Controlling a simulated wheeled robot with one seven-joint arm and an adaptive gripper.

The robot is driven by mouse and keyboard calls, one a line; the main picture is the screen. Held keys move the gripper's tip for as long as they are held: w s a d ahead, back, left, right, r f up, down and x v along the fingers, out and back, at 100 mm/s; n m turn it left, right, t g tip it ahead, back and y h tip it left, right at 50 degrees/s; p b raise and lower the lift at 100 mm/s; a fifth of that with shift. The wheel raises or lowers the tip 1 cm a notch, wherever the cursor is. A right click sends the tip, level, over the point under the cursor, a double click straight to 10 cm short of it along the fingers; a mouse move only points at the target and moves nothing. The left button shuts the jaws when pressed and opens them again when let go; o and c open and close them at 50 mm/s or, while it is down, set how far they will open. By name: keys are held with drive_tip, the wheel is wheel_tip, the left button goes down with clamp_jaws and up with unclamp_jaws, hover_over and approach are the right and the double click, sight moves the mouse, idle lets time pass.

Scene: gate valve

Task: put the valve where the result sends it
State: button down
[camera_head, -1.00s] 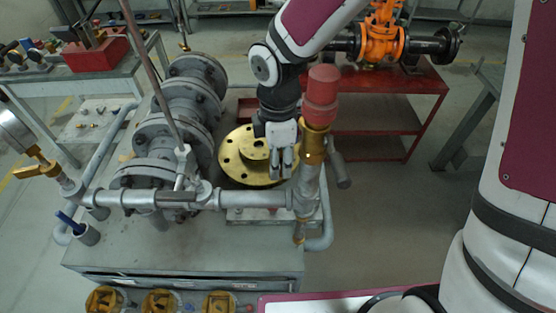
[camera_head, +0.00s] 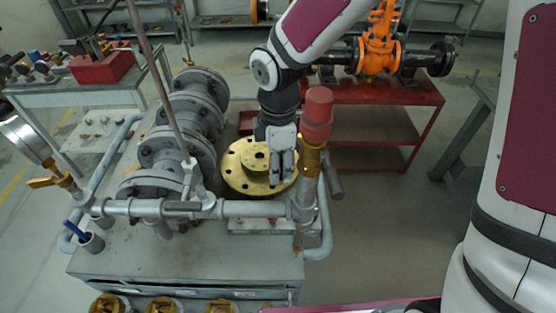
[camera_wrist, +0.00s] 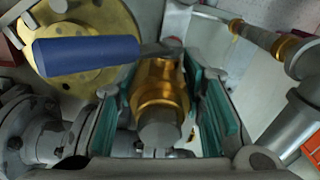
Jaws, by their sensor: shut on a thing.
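My gripper (camera_head: 282,165) points down over the bench, in front of a brass flange disc (camera_head: 237,168). In the wrist view my gripper (camera_wrist: 160,112) has its green pads on both sides of a brass valve body (camera_wrist: 160,88) and is shut on it. The valve has a long blue lever handle (camera_wrist: 85,56) reaching left, and a grey hexagonal end faces the camera. In the head view the held valve is hidden or too small to make out.
A red-capped brass fitting (camera_head: 318,115) stands on the pipework just right of my gripper. Large grey flanged pipe (camera_head: 180,140) fills the bench's left. A pressure gauge (camera_head: 22,138) is at far left. Round yellow-brown containers (camera_head: 163,305) line the front. An orange gate valve (camera_head: 380,45) sits behind.

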drive_tip(key=w+d+f+m, duration=0.3)
drive_tip(key=w+d+m, duration=0.3)
drive_tip(key=d+m, duration=0.35)
drive_tip(key=w+d+f+m, duration=0.3)
drive_tip(key=w+d+m, duration=0.2)
drive_tip(key=d+m, duration=0.4)
drive_tip(key=w+a+r+n+b, duration=0.2)
drive_tip(key=w+a+n+b, duration=0.45)
drive_tip(key=w+a, duration=0.75)
drive_tip(key=w+a+r+n+b, duration=0.4)
drive_tip(key=w+a+n+b, duration=0.35)
drive_tip(key=a, duration=0.35)
wheel_tip(320, 180, down, 18)
drive_tip(key=shift+r+p, duration=0.2)
drive_tip(key=shift+p, duration=0.1)
drive_tip(key=shift+f, duration=0.2)
drive_tip(key=c, duration=1.3)
unclamp_jaws()
drive_tip(key=shift+d+f, duration=0.1)
